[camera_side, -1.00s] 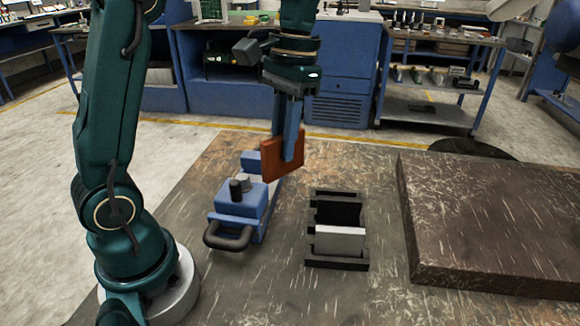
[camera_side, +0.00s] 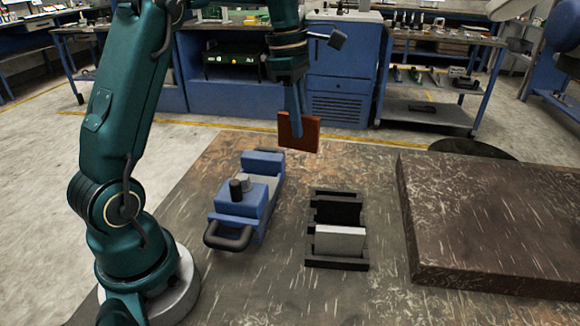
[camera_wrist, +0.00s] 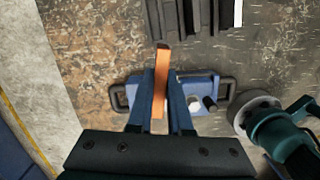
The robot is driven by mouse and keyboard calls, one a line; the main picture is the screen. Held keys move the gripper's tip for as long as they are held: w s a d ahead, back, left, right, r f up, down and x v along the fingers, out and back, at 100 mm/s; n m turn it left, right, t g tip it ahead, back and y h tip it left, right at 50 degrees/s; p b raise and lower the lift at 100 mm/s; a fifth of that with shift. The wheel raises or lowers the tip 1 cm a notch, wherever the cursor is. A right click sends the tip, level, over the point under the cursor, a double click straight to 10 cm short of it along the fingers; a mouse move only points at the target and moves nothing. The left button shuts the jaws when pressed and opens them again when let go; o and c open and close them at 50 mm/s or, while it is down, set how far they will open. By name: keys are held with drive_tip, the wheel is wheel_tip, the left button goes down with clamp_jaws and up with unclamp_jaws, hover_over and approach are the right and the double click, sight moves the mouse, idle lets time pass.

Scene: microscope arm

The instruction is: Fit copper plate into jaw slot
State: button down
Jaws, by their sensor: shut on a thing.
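The copper plate (camera_side: 299,132) is a flat orange-brown square. My gripper (camera_side: 297,115) is shut on its upper part and holds it in the air above the far part of the table. In the wrist view the plate (camera_wrist: 160,85) shows edge-on between my two blue fingers. A blue vise-like fixture (camera_side: 247,198) with a dark handle stands on the table, below and left of the plate. Its jaw gap shows in the side view between blue blocks. In the wrist view the fixture (camera_wrist: 200,84) is partly hidden behind the fingers and plate.
A black slotted rack (camera_side: 337,262) holding a black plate (camera_side: 338,213) and a silver plate (camera_side: 340,241) stands right of the fixture. A large thick dark slab (camera_side: 490,225) takes up the table's right side. The table (camera_side: 385,300) between is clear.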

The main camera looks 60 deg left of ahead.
drive_tip(key=a+f+n, duration=0.1)
drive_tip(key=a+n, duration=0.2)
drive_tip(key=a, duration=0.1)
drive_tip(key=shift+w+d+f, duration=1.05)
drive_tip(key=shift+d+f, duration=0.55)
drive_tip(key=shift+f, duration=0.25)
drive_tip(key=shift+w+d+f, duration=1.05)
drive_tip(key=shift+d+f, duration=0.55)
drive_tip(key=shift+f, duration=0.2)
drive_tip(key=shift+w+d+f, duration=1.05)
drive_tip(key=shift+d+f, duration=0.55)
drive_tip(key=shift+f, duration=0.25)
drive_tip(key=shift+f, duration=0.15)
drive_tip(key=c, duration=0.8)
unclamp_jaws()
drive_tip(key=shift+c, duration=0.2)
